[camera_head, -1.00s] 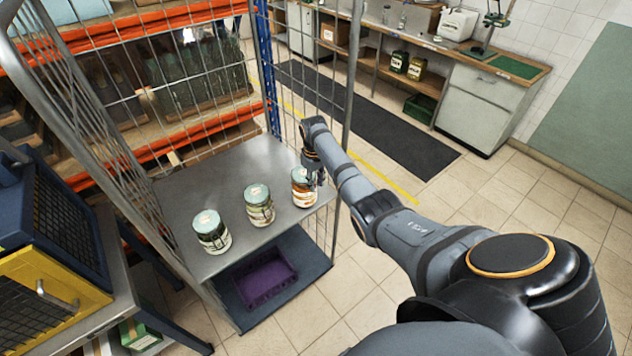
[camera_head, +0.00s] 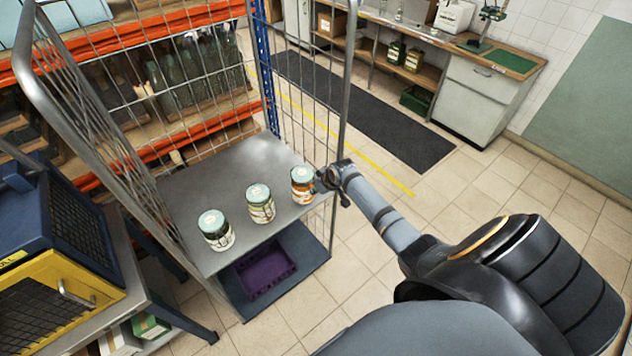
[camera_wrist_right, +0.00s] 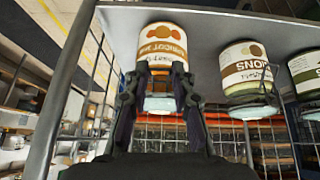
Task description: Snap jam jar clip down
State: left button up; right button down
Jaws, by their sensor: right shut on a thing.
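Three glass jars with pale green lids stand upright in a row on the grey shelf (camera_head: 172,197) of a wire cage trolley. The rightmost jar (camera_head: 302,190) has orange contents; in the right wrist view the apricot-labelled jar (camera_wrist_right: 165,42) appears upside down. My right gripper (camera_head: 324,181) is at the right side of this jar. In the right wrist view its fingers (camera_wrist_right: 160,75) straddle the jar near its lid, shut on it. The fingers hide much of the neck, and I cannot make out its clip. My left gripper is not in view.
The middle jar (camera_head: 261,208) and left jar (camera_head: 215,234) stand beside it. Wire mesh sides enclose the trolley, with an upright post near my right arm. A purple crate (camera_head: 265,274) sits on the lower shelf. A blue and yellow crate (camera_head: 55,270) stands at left.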

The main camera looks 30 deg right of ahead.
jog(key=shift+w+f+t+y+b, duration=0.15)
jog(key=shift+f+t+b, duration=0.8)
jog(key=shift+t+b, duration=2.85)
jog(key=shift+s+f+t+y+b, duration=0.2)
jog(key=shift+f+t+b, duration=0.7)
jog(key=shift+b, duration=5.7)
jog(key=shift+w+f+t+y+b, duration=0.2)
jog(key=shift+f+t+b, duration=0.8)
jog(key=shift+t+b, duration=2.75)
jog(key=g+b, duration=0.3)
jog(key=c, duration=1.3)
grip_release()
